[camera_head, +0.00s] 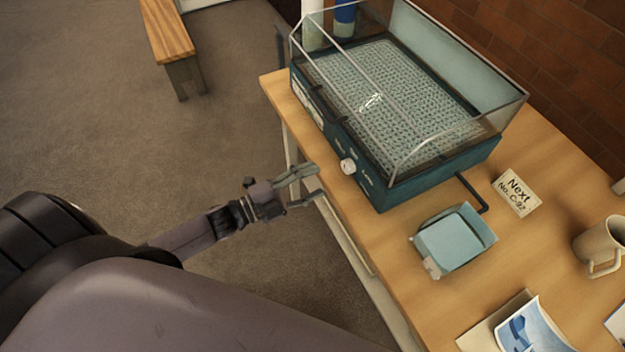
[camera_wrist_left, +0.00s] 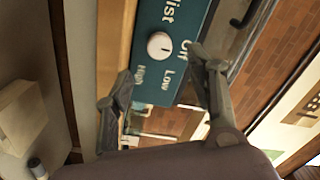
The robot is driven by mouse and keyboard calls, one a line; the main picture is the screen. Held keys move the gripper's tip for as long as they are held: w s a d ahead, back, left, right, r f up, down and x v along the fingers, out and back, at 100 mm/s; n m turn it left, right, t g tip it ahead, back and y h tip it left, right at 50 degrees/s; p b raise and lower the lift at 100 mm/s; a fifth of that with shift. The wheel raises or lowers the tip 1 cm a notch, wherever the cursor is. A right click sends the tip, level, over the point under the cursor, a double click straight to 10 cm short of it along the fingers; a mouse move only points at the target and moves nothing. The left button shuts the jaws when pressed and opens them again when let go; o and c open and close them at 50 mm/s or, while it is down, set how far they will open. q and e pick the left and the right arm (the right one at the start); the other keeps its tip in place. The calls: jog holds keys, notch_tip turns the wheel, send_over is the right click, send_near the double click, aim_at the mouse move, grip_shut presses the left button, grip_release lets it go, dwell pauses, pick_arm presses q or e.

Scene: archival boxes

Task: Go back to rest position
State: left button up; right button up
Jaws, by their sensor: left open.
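My left gripper (camera_head: 308,187) is open and empty in the head view. It hangs just off the table's left edge, in front of the teal machine (camera_head: 375,185). In the left wrist view the two fingers of my left gripper (camera_wrist_left: 165,95) are spread, with the machine's front panel beyond them. A white knob (camera_wrist_left: 159,45) sits on that panel beside the words "Off", "Low" and "High"; it also shows in the head view (camera_head: 347,167). The fingers appear apart from the knob. My right gripper is in neither view.
The wooden table (camera_head: 550,180) also holds a small light-blue box (camera_head: 455,240), a "Next" card (camera_head: 516,193), a mug (camera_head: 598,245) and a picture (camera_head: 535,328). Clear panels (camera_head: 445,95) rise above the machine. A wooden bench (camera_head: 167,30) stands far back. Open grey floor (camera_head: 90,110) lies left of the table.

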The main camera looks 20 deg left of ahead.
pick_arm(q)
jog(key=s+a+f+n+g+y, duration=0.1)
jog(key=a+f+n+y, duration=0.25)
jog(key=f, duration=0.45)
jog(key=s+a+f+n+y, duration=0.1)
jog(key=a+f+n+y, duration=0.25)
jog(key=f, duration=0.55)
jog(key=s+a+f+n+g+y, duration=0.25)
jog(key=s+f+n+g, duration=0.3)
jog(key=s+f, duration=0.8)
jog(key=s+d+f+n+g, duration=0.1)
jog(key=s+d+f+g, duration=0.1)
jog(key=s+f, duration=0.2)
jog(key=s+d+f+n+g+y, duration=0.1)
jog(key=s+f, duration=0.3)
jog(key=s, duration=0.6)
jog(key=s+d+f+n+g, duration=0.2)
jog(key=s+f+n+g, duration=0.1)
jog(key=s, duration=0.4)
jog(key=shift+s+d+f+g, duration=0.25)
jog(key=shift+d+f+g, duration=0.1)
jog(key=shift+f, duration=0.35)
